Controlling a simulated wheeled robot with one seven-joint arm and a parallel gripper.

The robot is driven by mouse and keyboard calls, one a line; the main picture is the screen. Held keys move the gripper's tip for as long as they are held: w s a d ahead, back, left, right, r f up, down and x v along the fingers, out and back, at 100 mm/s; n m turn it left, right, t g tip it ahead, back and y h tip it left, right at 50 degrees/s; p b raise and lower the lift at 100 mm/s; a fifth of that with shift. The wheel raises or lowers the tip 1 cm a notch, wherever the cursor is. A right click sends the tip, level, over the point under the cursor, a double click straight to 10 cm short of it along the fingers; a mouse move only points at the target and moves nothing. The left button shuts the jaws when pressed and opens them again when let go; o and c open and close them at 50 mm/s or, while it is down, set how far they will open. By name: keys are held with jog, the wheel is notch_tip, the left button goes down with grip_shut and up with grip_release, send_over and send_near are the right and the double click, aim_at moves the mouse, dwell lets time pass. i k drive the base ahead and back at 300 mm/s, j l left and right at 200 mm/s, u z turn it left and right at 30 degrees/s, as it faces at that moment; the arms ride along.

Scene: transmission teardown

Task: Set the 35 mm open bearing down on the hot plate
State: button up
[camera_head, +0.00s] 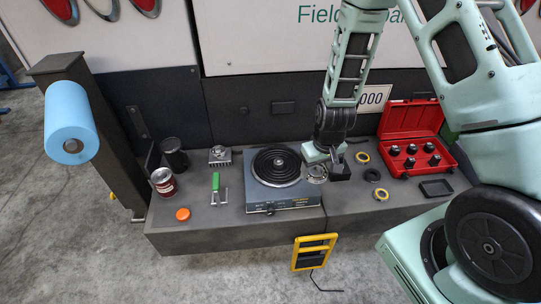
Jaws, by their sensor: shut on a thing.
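The hot plate (256,198) is a grey-blue box with a black coiled burner on top, standing in the middle of the bench. My gripper (326,172) is just to the right of the hot plate, near its right edge. It is shut on a silver ring-shaped part, which looks like the open bearing (316,175). From this view the bearing overlaps the plate's right edge, apart from the coil. Its exact height above the plate is hard to tell, and the fingers are partly hidden.
A red open case (408,120) with black sockets stands right. Yellow and black rings (381,194) and a black tray (436,188) lie nearby. A green-handled tool (215,182), cans (164,182) and an orange lid (183,214) sit left. A yellow-framed device (313,252) hangs at the front edge.

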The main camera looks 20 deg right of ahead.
aim_at(278, 161)
jog(key=i+j+u, duration=0.1)
jog(key=i+j, duration=1.05)
jog(key=j, duration=0.15)
